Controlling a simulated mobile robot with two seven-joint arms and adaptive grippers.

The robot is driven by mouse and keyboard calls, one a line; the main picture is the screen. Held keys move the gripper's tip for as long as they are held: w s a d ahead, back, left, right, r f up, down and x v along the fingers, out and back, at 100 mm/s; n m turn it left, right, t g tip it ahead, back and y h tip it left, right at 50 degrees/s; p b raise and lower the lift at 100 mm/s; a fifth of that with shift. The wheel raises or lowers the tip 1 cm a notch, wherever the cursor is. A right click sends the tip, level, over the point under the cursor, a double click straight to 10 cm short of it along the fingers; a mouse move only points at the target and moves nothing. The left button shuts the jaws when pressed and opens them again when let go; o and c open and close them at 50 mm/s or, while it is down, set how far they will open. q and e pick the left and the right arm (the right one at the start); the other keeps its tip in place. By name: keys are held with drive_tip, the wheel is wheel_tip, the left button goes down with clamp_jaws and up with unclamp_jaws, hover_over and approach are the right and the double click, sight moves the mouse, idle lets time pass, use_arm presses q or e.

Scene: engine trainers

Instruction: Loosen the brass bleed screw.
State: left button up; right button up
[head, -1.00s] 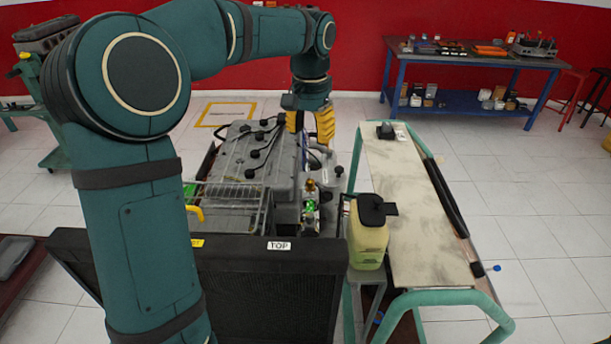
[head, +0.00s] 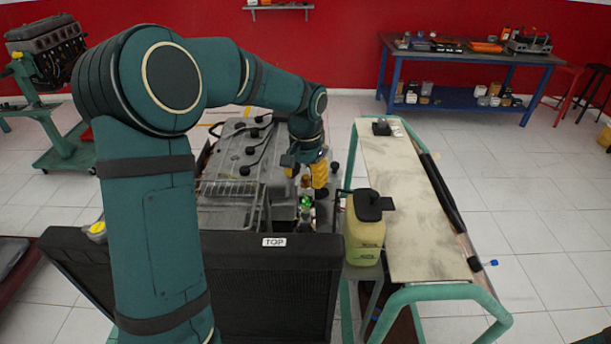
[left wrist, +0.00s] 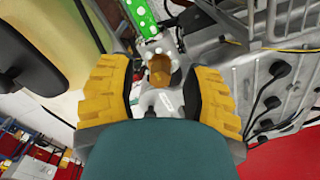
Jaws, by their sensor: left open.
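The brass bleed screw (left wrist: 158,70) shows in the left wrist view between my left gripper's fingers, on a pale metal fitting. In the head view a small brass spot (head: 305,181) shows just below the fingers, above a bright green part (head: 305,201). My left gripper (head: 306,178) has yellow ridged fingers and is open, pointing down over the right side of the engine (head: 228,160). In the left wrist view its fingers (left wrist: 157,88) stand either side of the screw with gaps; I see no contact. My right gripper is not in view.
A yellowish jug (head: 365,235) with a black cap stands close to the right of the engine. A black radiator (head: 275,285) marked TOP stands in front. A teal-framed bench (head: 405,210) lies right. A wire rack (head: 228,188) sits on the engine.

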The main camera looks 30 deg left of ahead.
sight(305, 177)
use_arm(q)
clamp_jaws()
drive_tip(key=shift+f+n, duration=0.1)
drive_tip(key=shift+n, duration=0.3)
unclamp_jaws()
wheel_tip(305, 177, up, 12)
idle(0.8)
idle(0.5)
